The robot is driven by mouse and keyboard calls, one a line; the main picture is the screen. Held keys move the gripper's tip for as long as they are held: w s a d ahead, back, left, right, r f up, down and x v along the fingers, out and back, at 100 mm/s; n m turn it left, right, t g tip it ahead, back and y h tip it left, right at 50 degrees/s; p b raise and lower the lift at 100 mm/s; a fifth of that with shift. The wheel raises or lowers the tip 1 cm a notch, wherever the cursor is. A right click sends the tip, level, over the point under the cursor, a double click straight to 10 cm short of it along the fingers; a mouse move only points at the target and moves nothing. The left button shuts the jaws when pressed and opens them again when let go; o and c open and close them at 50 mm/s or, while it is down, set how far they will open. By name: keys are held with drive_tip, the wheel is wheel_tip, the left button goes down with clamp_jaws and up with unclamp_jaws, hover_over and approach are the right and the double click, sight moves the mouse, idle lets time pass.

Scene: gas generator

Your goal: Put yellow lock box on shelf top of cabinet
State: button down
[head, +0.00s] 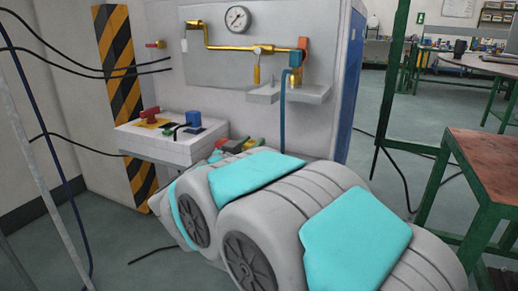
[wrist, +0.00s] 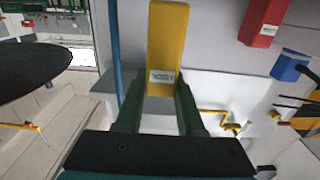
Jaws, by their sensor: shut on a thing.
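A yellow lock box (wrist: 167,30) with a small white label is between the two green fingers of my gripper (wrist: 160,97) in the wrist view. The fingers are shut on its lower end, and the box extends beyond them. In the head view my gripper (head: 236,144) is mostly hidden behind my arm, near the right end of the white cabinet ledge. The held box cannot be made out there. The grey cabinet (head: 318,130) stands ahead, with a white ledge (head: 170,150) low at left and a small grey shelf (head: 300,95) under the brass pipes.
A gauge (head: 238,19), brass piping (head: 225,47) and a blue vertical pipe (head: 283,125) are on the cabinet front. Black cables hang at left. A green-framed table (head: 490,160) stands at right.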

drive_tip(key=shift+w+d+f+b, duration=0.35)
drive_tip(key=shift+w+f, duration=0.35)
drive_tip(key=shift+w, duration=0.75)
drive_tip(key=shift+w+d+f+b, duration=0.3)
drive_tip(key=shift+w+f, duration=0.45)
drive_tip(key=shift+w, duration=0.7)
drive_tip(key=shift+w+d+f+b, duration=0.35)
drive_tip(key=shift+w+f, duration=0.35)
drive_tip(key=shift+w, duration=0.75)
drive_tip(key=shift+f, duration=0.1)
drive_tip(key=c, duration=0.5)
unclamp_jaws()
drive_tip(key=shift+f, duration=0.1)
drive_tip(key=shift+s+a+r, duration=0.1)
drive_tip(key=shift+s+r, duration=0.15)
drive_tip(key=shift+s, duration=0.1)
drive_tip(key=p+v, duration=0.1)
drive_tip(key=v, duration=1)
drive_tip(key=shift+s, duration=0.15)
